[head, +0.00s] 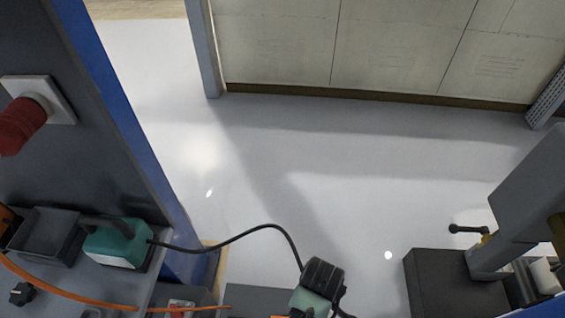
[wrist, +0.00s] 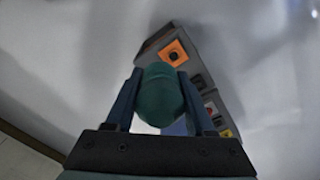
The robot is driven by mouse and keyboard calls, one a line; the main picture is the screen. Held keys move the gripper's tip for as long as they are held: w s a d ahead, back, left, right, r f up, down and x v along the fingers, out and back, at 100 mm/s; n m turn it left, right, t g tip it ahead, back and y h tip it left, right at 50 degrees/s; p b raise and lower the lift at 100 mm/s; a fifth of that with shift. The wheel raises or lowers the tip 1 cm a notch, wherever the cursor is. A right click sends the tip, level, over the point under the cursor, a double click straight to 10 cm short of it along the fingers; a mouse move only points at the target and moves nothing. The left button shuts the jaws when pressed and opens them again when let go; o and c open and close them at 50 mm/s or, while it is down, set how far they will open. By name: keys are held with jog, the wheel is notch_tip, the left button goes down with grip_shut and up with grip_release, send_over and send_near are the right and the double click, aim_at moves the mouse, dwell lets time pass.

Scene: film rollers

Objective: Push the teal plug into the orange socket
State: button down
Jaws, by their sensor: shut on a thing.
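The teal plug (wrist: 161,95) is held between the two fingers of my gripper (wrist: 160,103) in the wrist view. It is rounded and hides part of what lies beyond it. The orange socket (wrist: 174,52) is a square orange face with a dark hole, on a grey block beyond the plug. The plug and socket look apart in the picture; the depth between them is hard to judge. In the head view a black ribbed part with a pale teal body (head: 313,298) is cut off by the bottom edge; I cannot tell whether it is the plug.
In the head view a teal box (head: 118,245) sits on the grey bench at left, with a black cable (head: 235,238) running right to the ribbed part. A red connector (head: 20,125) is on the panel. A grey machine (head: 440,283) stands at right. The pale floor between is clear.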

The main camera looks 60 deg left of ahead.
jog(key=s+a+f+n+b, duration=0.1)
jog(key=f+n+b, duration=0.1)
jog(key=f+b, duration=0.3)
jog(key=s+a+f+n+b, duration=0.1)
jog(key=s+f+n+b, duration=0.1)
jog(key=f+b, duration=0.3)
jog(key=s+a+f+n+b, duration=0.2)
jog(key=f+n+b, duration=0.2)
jog(key=f, duration=0.7)
jog(key=shift+s+b, duration=0.2)
jog(key=shift+b, duration=0.65)
jog(key=shift+f+b, duration=0.45)
jog(key=shift+f, duration=0.55)
jog(key=shift+p, duration=1.1)
jog(key=shift+f+b, duration=0.4)
jog(key=shift+f, duration=0.3)
jog(key=shift+c, duration=0.9)
grip_release()
notch_tip(320, 180, up, 13)
jog(key=p, duration=0.6)
